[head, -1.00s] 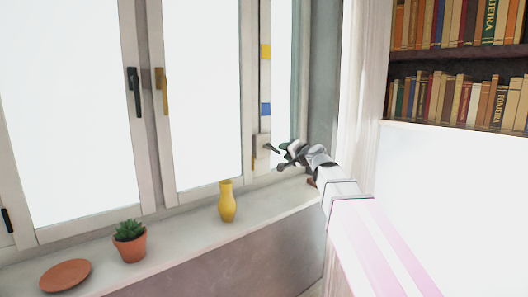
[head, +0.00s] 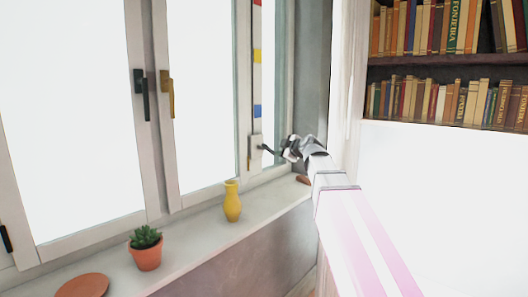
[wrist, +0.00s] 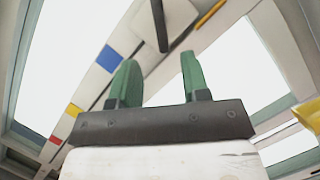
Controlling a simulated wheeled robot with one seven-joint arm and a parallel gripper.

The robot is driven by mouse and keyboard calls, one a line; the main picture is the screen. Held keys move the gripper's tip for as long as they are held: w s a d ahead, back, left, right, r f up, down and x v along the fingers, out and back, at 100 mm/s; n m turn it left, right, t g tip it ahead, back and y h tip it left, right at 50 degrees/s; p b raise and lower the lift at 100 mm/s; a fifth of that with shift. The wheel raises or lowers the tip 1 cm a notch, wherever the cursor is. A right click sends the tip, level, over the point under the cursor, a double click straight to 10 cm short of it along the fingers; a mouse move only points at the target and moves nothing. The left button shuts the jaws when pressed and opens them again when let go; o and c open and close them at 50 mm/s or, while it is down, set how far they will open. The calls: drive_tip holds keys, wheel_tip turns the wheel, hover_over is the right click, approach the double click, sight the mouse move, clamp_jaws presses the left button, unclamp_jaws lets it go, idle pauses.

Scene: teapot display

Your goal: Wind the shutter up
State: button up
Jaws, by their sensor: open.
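The shutter winder is a pale box (head: 255,153) on the window frame, with a dark crank handle (head: 268,149) sticking out to the right. My gripper (head: 285,151) is at the right end of this handle in the head view. In the wrist view my gripper (wrist: 156,75) is open, its two green fingers apart with nothing between their tips. The dark crank handle (wrist: 160,28) shows just beyond the gap, in front of the pale box (wrist: 178,14). I cannot tell whether a finger touches the handle.
A strip with red, yellow and blue marks (head: 257,80) runs above the winder. The sill (head: 190,235) carries a yellow vase (head: 232,203), a potted succulent (head: 146,255) and a terracotta saucer (head: 82,286). A small brown object (head: 303,180) lies near my arm. Bookshelves (head: 445,62) stand at right.

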sight(270, 149)
drive_tip(key=x, duration=1.1)
drive_tip(key=shift+d, duration=0.1)
drive_tip(key=shift+s, duration=0.1)
clamp_jaws()
